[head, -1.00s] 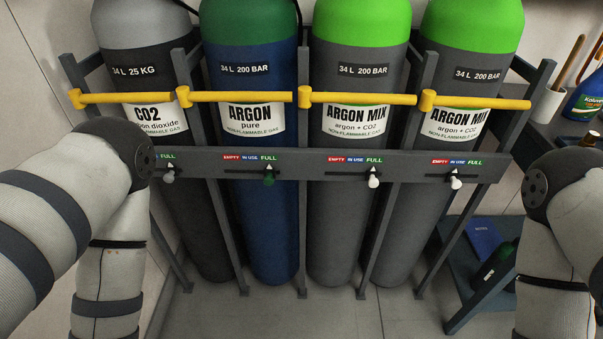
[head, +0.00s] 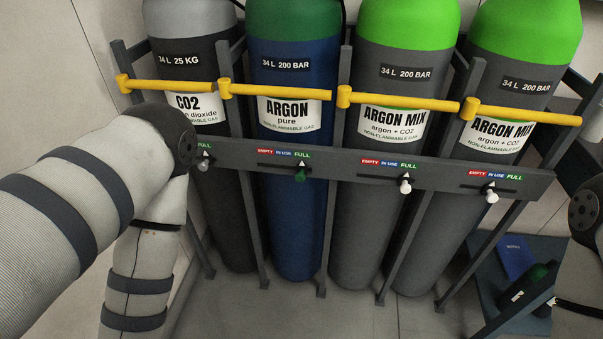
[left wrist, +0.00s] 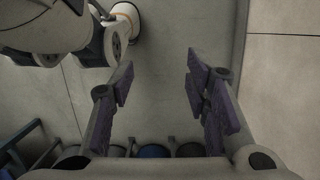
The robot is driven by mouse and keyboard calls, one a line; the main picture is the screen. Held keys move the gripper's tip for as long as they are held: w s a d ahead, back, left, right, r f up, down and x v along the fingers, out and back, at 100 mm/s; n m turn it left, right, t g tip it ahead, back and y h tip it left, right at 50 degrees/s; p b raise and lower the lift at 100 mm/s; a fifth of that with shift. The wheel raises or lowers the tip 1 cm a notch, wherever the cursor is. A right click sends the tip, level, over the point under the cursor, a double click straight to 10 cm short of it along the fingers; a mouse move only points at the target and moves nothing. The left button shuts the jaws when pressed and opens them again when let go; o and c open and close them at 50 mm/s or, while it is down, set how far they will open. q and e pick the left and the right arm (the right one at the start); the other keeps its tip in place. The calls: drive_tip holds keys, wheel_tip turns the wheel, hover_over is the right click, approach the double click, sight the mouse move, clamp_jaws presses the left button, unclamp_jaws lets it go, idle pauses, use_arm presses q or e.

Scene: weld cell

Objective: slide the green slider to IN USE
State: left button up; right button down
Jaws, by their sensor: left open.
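The green slider (head: 301,174) sits on the dark cross rail (head: 345,173) in front of the blue argon cylinder (head: 296,215). It stands below the FULL end of its EMPTY / IN USE / FULL label (head: 284,153). In the left wrist view my left gripper (left wrist: 160,78) is open with nothing between its fingers, over bare grey floor. The cylinder bottoms show small at the lower edge there, apart from the fingers. My right gripper is out of view.
Other sliders are a grey one (head: 205,163) partly behind my left arm and white ones (head: 405,186) on the right. Yellow bars (head: 275,92) cross the cylinders above the rail. A low shelf (head: 487,275) with a blue booklet stands at the right. The floor in front is clear.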

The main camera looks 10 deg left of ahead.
use_arm(q)
drive_tip(key=w+d+f+t, duration=0.1)
drive_tip(key=w, duration=0.2)
drive_tip(key=w+d+f+t, duration=0.1)
drive_tip(key=w+t, duration=0.1)
drive_tip(key=w, duration=0.2)
drive_tip(key=w+d+f+t, duration=0.1)
drive_tip(key=w, duration=0.3)
drive_tip(key=shift+f+m+t+h, duration=0.3)
drive_tip(key=shift+c, duration=0.4)
drive_tip(key=n+t+y+b, duration=0.1)
drive_tip(key=t+y+b, duration=0.1)
drive_tip(key=t, duration=1.4)
approach(299, 178)
drive_tip(key=w, duration=0.8)
drive_tip(key=shift+w+a+b, duration=0.2)
drive_tip(key=shift+a+b, duration=0.1)
drive_tip(key=shift+b, duration=0.1)
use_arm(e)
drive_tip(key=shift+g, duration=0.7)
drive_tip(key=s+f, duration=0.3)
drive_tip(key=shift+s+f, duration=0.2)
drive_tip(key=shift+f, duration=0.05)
use_arm(q)
drive_tip(key=shift+c, duration=0.6)
clamp_jaws()
